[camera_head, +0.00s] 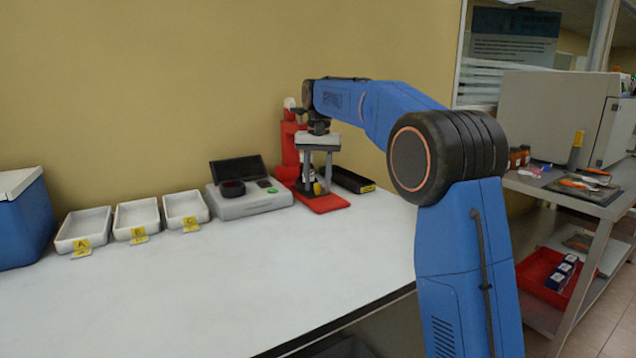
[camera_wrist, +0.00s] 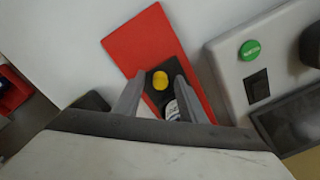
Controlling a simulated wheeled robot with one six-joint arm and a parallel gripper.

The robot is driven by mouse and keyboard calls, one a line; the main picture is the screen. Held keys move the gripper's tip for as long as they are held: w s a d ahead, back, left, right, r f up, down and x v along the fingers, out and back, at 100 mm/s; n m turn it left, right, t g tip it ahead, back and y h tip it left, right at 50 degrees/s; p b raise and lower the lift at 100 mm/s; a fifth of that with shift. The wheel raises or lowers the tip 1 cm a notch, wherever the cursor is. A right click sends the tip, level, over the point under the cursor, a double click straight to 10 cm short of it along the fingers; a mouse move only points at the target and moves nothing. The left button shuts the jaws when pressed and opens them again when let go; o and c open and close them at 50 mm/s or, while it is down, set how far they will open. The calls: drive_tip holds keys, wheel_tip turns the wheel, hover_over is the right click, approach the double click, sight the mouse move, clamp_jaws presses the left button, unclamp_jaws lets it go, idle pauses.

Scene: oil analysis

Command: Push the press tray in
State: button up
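The press (camera_head: 290,140) is red and stands against the wall at the back of the bench. Its flat red base (camera_head: 327,204) reaches forward, and it also shows in the wrist view (camera_wrist: 145,38). A dark block with a round yellow piece (camera_wrist: 160,80) sits over the red base; I take it to be the press tray. A dark bottle-like part with a pale label (camera_wrist: 172,110) is behind it. My gripper (camera_head: 315,184) points down at the press. Its fingers are apart, one on each side of the dark block; contact cannot be told. The gripper body hides the rear of the press.
A grey device with a green button (camera_head: 250,200) stands left of the press. A black case (camera_head: 350,180) lies to its right. Trays A (camera_head: 84,229), B (camera_head: 137,217) and C (camera_head: 186,208) line the wall. The front bench is clear.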

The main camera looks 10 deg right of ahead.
wheel_tip(320, 180, up, 12)
drive_tip(key=shift+d, duration=0.15)
idle(0.7)
drive_tip(key=shift+s, duration=0.15)
clamp_jaws()
drive_tip(key=s+d+f+m+t, duration=0.2)
drive_tip(key=s+t, duration=0.2)
drive_tip(key=s, duration=0.2)
drive_tip(key=s+d+f+m+t, duration=0.2)
drive_tip(key=s+d+t, duration=0.1)
drive_tip(key=s, duration=0.3)
drive_tip(key=x, duration=1)
drive_tip(key=shift+w+a+r, duration=0.1)
drive_tip(key=shift+a+r, duration=0.05)
drive_tip(key=shift+a, duration=0.15)
drive_tip(key=shift+w+a+r, duration=0.1)
drive_tip(key=shift+w+a, duration=1.25)
drive_tip(key=shift+w, duration=0.05)
